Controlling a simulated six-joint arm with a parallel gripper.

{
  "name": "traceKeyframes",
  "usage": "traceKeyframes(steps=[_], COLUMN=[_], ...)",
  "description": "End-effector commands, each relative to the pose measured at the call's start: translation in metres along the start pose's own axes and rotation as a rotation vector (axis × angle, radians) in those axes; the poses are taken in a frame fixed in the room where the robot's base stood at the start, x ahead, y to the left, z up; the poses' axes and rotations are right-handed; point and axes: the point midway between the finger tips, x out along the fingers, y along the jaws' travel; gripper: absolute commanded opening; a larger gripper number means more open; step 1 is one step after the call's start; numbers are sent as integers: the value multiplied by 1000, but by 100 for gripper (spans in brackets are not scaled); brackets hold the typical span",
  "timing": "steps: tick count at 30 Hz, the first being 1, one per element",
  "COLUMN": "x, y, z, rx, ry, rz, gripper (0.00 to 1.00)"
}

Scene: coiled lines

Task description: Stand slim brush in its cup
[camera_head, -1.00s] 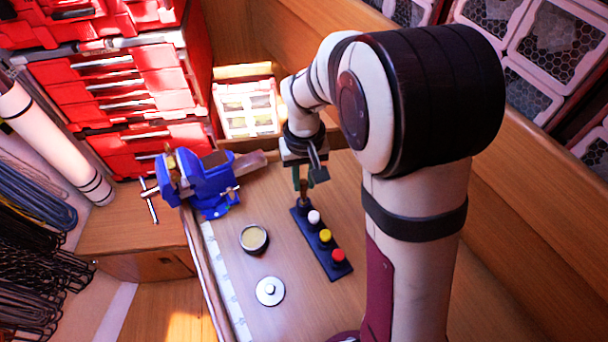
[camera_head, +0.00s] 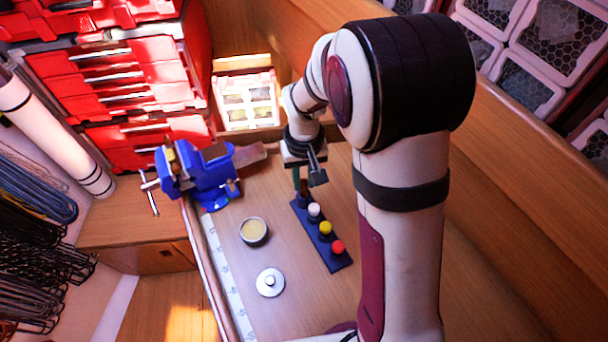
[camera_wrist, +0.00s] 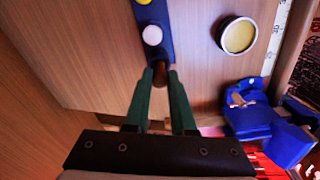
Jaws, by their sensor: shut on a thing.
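My gripper (camera_head: 303,187) points down at the far end of a dark blue strip (camera_head: 341,266). Its green fingers are shut on a slim brown piece (camera_wrist: 160,75), which shows between the fingertips in the wrist view. This may be the slim brush; its lower end is close to the strip, and I cannot tell whether it is seated there. The strip also carries a white knob (camera_head: 314,210), a yellow knob (camera_head: 325,228) and a red knob (camera_head: 338,246) in a row. No bristles can be made out.
A round open tin (camera_head: 254,232) with pale yellow contents stands left of the strip. A white round lid (camera_head: 270,282) lies nearer. A blue vise (camera_head: 205,177) is at the bench's left edge. Red drawers (camera_head: 130,80) stand behind. Bare bench lies between tin and strip.

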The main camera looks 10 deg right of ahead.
Motion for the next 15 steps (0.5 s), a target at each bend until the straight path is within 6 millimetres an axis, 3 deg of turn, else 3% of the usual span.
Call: traceKeyframes(steps=[7, 8, 13, 15], x=[7, 7, 6, 6], y=[0, 0, 0, 0], z=[0, 0, 0, 0], rx=[0, 0, 0, 0], ry=[-1, -1, 0, 0], rz=[0, 0, 0, 0], gripper=[0, 28, 58, 58])
